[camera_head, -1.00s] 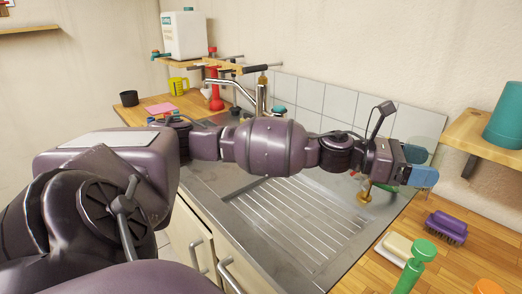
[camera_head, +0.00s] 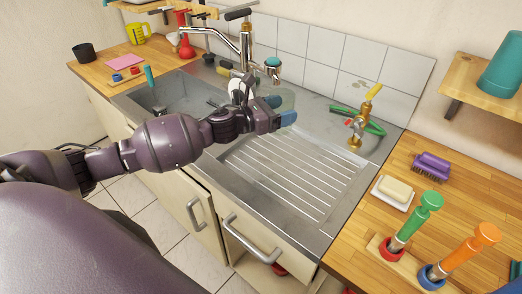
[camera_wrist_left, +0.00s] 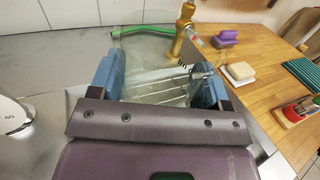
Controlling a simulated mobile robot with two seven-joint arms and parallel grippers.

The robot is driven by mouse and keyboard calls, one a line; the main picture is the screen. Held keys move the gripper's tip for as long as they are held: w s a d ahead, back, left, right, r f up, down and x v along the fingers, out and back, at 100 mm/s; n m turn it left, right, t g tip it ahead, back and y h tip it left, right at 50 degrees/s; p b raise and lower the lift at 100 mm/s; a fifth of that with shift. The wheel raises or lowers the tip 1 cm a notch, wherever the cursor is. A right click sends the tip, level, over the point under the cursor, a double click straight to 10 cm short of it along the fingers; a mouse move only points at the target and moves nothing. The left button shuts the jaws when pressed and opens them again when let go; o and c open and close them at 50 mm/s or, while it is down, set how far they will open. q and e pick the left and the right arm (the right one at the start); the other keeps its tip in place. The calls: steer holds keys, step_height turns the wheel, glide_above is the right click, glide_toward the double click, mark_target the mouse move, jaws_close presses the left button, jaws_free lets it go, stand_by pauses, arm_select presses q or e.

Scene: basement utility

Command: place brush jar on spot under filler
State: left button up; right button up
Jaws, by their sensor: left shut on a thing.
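My left gripper (camera_head: 280,110) is over the back of the metal sink unit, between the basin and the ribbed drainer. It is shut on a clear glass jar (camera_wrist_left: 155,82), which stands between the two blue fingers in the left wrist view. In the head view the jar shows only as a faint glassy shape behind the fingers; its base and contents are hard to make out. A brass valve (camera_head: 366,108) with a yellow lever and a green hose (camera_head: 372,128) stands right of the gripper. I cannot tell which fitting is the filler. My right gripper is out of view.
A curved tap (camera_head: 215,36) and a teal-topped fitting (camera_head: 272,68) rise near the gripper. The drainer (camera_head: 290,175) is clear. The right counter holds a purple brush (camera_head: 431,167), soap (camera_head: 396,190) and green and orange handled tools (camera_head: 428,205). A shelf (camera_head: 475,90) overhangs it.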

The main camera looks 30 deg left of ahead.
arm_select(q)
steer(key=shift+a+f, duration=0.15)
steer(key=shift+a, duration=0.2)
step_height(320, 180, down, 6)
steer(key=shift+r+b, duration=0.1)
steer(key=shift+b, duration=0.25)
steer(key=shift+s+f, duration=0.1)
steer(key=shift+f, duration=0.35)
step_height(320, 180, down, 3)
steer(key=shift+a+f, duration=0.1)
steer(key=shift+f, duration=0.1)
steer(key=shift+f+b, duration=0.1)
steer(key=shift+b, duration=0.25)
steer(key=o, duration=1.1)
steer(key=shift+r, duration=0.2)
steer(key=shift+s+a+f, duration=0.1)
steer(key=shift+s+a, duration=0.05)
steer(key=shift+s, duration=0.15)
steer(key=v, duration=1)
steer(key=shift+s+f, duration=0.1)
steer(key=shift+s, duration=0.05)
steer(key=shift+s+a, duration=0.3)
steer(key=shift+s, duration=0.15)
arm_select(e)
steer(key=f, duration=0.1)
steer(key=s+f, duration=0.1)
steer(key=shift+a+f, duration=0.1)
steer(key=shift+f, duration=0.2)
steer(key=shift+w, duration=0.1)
